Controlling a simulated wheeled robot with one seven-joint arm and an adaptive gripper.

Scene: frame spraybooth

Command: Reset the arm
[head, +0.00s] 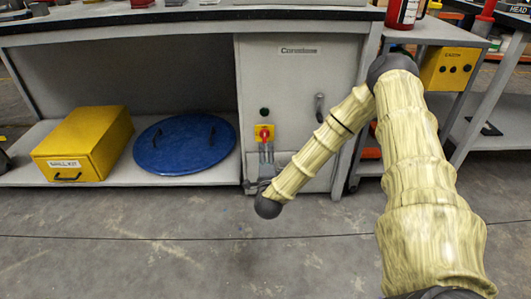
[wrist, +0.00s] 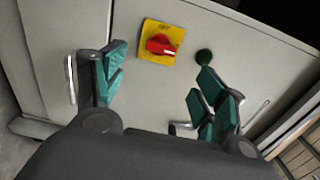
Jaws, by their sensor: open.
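My arm reaches down and left in the head view, in front of a grey cabinet (head: 290,75). My gripper (wrist: 161,64) shows in the wrist view with its two green-padded fingers spread wide and nothing between them. In the head view it is largely hidden by my own wrist and is small beside the cabinet front. The cabinet front, also in the wrist view (wrist: 228,30), carries a red rotary switch on a yellow plate (wrist: 160,42) and a dark round button (wrist: 204,57). The switch lies beyond the fingertips; I cannot tell the exact gap.
A yellow box (head: 85,140) and a blue round lid (head: 185,145) lie on the low shelf at left. A cabinet handle (head: 319,108) sticks out at right. A yellow control box (head: 450,70) and a red cylinder (head: 402,12) are at the right bench. The floor in front is clear.

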